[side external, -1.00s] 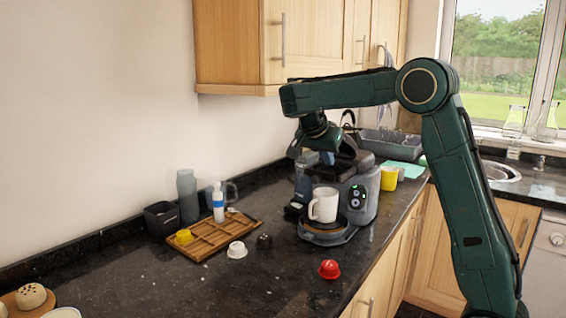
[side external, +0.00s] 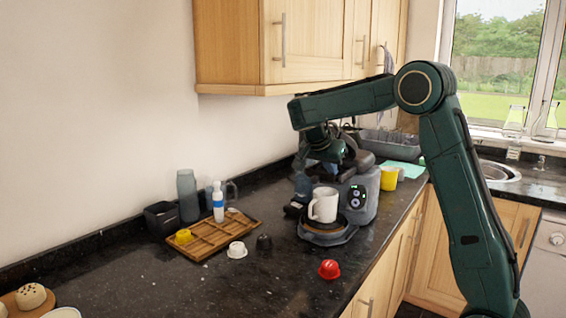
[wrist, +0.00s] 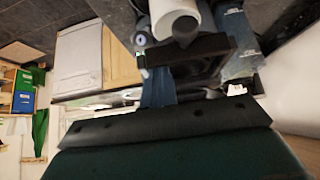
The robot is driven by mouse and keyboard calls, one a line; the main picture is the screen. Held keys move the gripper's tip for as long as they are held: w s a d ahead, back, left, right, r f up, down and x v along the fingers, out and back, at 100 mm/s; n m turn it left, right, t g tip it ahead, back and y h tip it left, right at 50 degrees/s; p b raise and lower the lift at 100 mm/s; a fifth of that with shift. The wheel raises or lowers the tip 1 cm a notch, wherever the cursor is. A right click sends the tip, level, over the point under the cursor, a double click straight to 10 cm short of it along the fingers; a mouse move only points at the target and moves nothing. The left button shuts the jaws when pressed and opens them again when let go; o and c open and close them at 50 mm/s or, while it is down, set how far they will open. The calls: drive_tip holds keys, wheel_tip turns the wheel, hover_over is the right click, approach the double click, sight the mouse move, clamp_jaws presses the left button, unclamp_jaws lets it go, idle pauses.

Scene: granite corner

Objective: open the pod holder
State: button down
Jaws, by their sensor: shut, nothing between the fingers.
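The coffee machine (side external: 362,180) stands on the dark counter, with a white mug (side external: 323,205) under its head. The pod holder is at the machine's dark upper part; my arm partly hides it, and I cannot tell how far it is open. My gripper (side external: 325,157) is shut and empty, low over the left side of the machine's top. In the wrist view, a dark frame-like part of the machine (wrist: 190,55) lies just ahead of my gripper, with the mug (wrist: 174,14) beyond it. Contact cannot be told.
A wooden tray (side external: 212,239) with a yellow pod (side external: 183,237) lies left. A white pod (side external: 237,250), a dark pod (side external: 264,242) and a red pod (side external: 329,269) are on the counter. A yellow cup (side external: 389,178) stands right of the machine.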

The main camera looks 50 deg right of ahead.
drive_tip(key=a, duration=0.7)
drive_tip(key=shift+a, duration=0.3)
drive_tip(key=v, duration=0.7)
drive_tip(key=shift+r, duration=0.2)
drive_tip(key=shift+a, duration=0.15)
drive_tip(key=s+a+r+n+t+y, duration=0.1)
drive_tip(key=s+a+n+t+y, duration=0.25)
drive_tip(key=s+n, duration=0.6)
drive_tip(key=s+a+f+n+t+y, duration=0.1)
drive_tip(key=s+a+f+n+y, duration=0.1)
drive_tip(key=s+a+f+n, duration=0.2)
drive_tip(key=s+a+f+n+t+y, duration=0.1)
drive_tip(key=s+a+f+n+y, duration=0.1)
drive_tip(key=s+a, duration=0.4)
drive_tip(key=s+f+n, duration=0.1)
drive_tip(key=s+n, duration=0.1)
drive_tip(key=s, duration=0.2)
drive_tip(key=shift+s+f, duration=0.4)
